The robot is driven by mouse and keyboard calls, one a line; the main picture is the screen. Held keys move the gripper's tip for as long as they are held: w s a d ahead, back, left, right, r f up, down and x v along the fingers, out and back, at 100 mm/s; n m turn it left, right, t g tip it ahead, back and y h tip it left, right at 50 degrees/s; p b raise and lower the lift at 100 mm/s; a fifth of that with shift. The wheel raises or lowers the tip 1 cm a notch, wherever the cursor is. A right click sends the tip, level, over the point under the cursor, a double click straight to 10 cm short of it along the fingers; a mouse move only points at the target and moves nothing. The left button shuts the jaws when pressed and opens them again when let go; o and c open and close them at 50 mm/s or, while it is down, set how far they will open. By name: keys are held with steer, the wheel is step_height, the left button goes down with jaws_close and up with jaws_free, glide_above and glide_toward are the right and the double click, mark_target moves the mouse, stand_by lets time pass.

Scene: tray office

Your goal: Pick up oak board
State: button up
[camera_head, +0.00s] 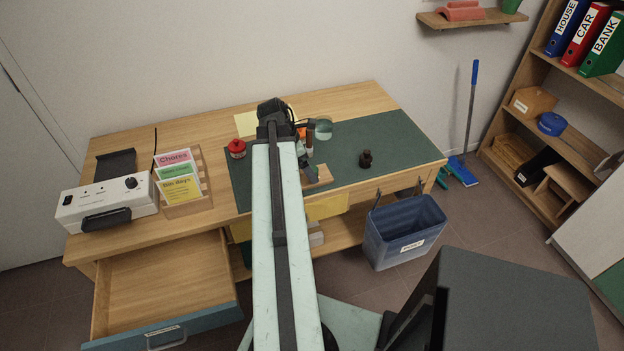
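A small light-brown wooden board (324,177), which looks like the oak board, lies at the front edge of the dark green mat (395,150) on the desk. My arm reaches out over the desk. My gripper (309,170) points down at the board's left part and hides some of it. I cannot tell whether the fingers touch the board or are open or shut.
A card rack (205,184) and a white device (108,204) are at left. The drawer (165,285) is open. A blue bin (403,230) hangs in front.

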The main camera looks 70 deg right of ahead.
steer(key=b+x, duration=0.4)
steer(key=x, duration=0.1)
steer(key=shift+w+f, duration=0.2)
steer(key=shift+w, duration=0.1)
steer(key=shift+r, duration=0.2)
steer(key=c, duration=1.5)
steer(key=shift+o, duration=0.2)
step_height(320, 180, up, 10)
steer(key=p, duration=1)
steer(key=shift+r, duration=0.15)
